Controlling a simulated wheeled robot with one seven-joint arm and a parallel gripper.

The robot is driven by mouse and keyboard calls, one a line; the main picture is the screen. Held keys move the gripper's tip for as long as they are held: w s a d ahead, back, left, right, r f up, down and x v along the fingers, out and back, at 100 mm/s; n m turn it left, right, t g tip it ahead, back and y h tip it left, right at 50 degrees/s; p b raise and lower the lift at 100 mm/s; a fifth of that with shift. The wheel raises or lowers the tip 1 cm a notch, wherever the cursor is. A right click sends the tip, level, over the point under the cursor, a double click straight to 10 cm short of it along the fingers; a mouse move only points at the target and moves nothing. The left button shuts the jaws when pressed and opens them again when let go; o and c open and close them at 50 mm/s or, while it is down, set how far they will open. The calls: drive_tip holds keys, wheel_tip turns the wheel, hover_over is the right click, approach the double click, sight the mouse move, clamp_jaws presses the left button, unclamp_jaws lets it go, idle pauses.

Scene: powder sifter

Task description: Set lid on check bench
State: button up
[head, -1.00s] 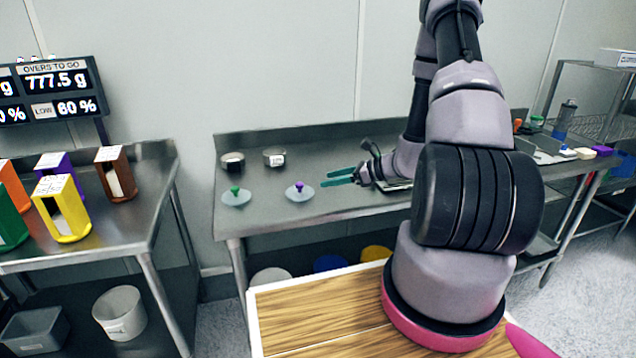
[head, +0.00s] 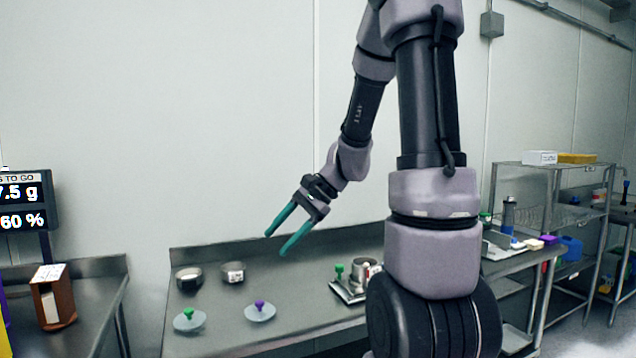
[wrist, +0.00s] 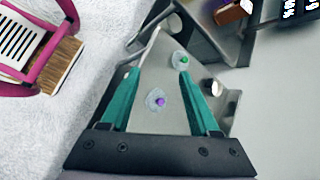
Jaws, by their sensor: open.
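Two pale round lids lie flat on the steel bench (head: 300,306). One lid (head: 190,321) has a green knob, and the other (head: 260,312) has a purple knob. In the wrist view the purple-knobbed lid (wrist: 153,95) shows between my fingers, and the green-knobbed lid (wrist: 179,66) shows further off near the fingertips. My gripper (head: 275,244) is open and empty, its teal fingers pointing down and left above the bench, clear of both lids. It also shows in the wrist view (wrist: 160,74).
Two small round containers (head: 189,279) (head: 233,272) stand behind the lids. A metal device (head: 352,284) with a green knob sits right of them, partly behind my arm. A side table at left holds a brown holder (head: 52,298). A wire rack (head: 540,205) stands right.

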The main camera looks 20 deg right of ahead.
drive_tip(key=s+d+r+n+t+h, duration=0.1)
drive_tip(key=s+r+n+t+h, duration=0.1)
drive_tip(key=s+r, duration=0.4)
drive_tip(key=s+d+r+n+t+h, duration=0.2)
drive_tip(key=s+r+n+t+h, duration=0.1)
drive_tip(key=r, duration=0.5)
drive_tip(key=s+n+h, duration=0.1)
drive_tip(key=s+n, duration=0.1)
drive_tip(key=s, duration=0.1)
drive_tip(key=shift+s+d+n, duration=0.2)
drive_tip(key=shift+d+n, duration=0.05)
drive_tip(key=shift+n, duration=0.05)
drive_tip(key=shift+d, duration=0.1)
